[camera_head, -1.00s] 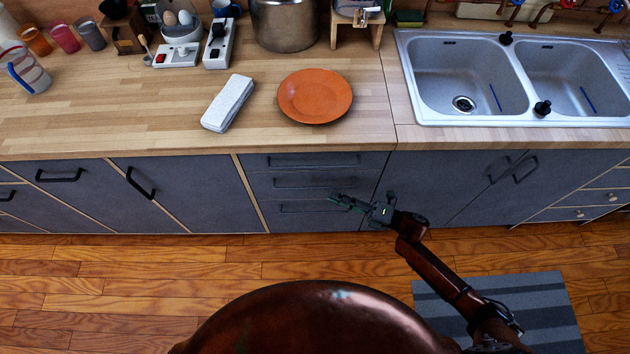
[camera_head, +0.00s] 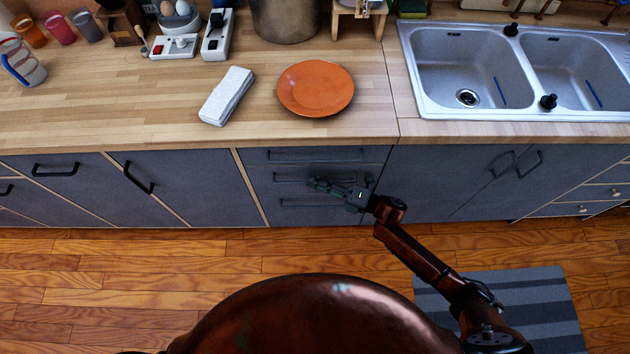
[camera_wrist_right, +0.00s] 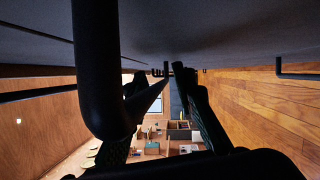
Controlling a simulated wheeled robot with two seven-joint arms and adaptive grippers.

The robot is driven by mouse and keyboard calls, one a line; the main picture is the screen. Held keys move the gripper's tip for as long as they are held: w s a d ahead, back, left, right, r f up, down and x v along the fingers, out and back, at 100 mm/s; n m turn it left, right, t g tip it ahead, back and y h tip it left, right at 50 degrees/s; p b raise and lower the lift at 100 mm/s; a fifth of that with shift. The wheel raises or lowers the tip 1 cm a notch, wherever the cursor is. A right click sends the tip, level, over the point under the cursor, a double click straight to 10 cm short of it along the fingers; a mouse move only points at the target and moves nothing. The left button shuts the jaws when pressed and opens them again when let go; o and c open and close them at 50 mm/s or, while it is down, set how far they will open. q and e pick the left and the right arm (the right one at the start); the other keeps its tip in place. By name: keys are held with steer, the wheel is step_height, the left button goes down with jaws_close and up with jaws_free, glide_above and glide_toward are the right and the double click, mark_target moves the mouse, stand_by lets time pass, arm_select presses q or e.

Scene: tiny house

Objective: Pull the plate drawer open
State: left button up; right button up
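A stack of three grey drawers (camera_head: 262,182) with dark bar handles sits under the counter, below the orange plate. All three drawer fronts look shut and flush. Nothing shows which one is the plate drawer. My right gripper (camera_head: 312,183) is at the drawer fronts, near the middle handle (camera_head: 290,179), fingers pointing left. My left gripper is out of view.
The orange plate (camera_head: 316,88) and a white cloth-like block (camera_head: 227,96) lie on the counter (camera_head: 120,115). A double sink (camera_head: 470,70) is at the right. Cabinet doors with handles flank the drawers. The wooden floor (camera_head: 150,270) in front is clear, apart from a striped mat (camera_head: 540,310).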

steer(key=shift+c, duration=0.4)
jaws_close()
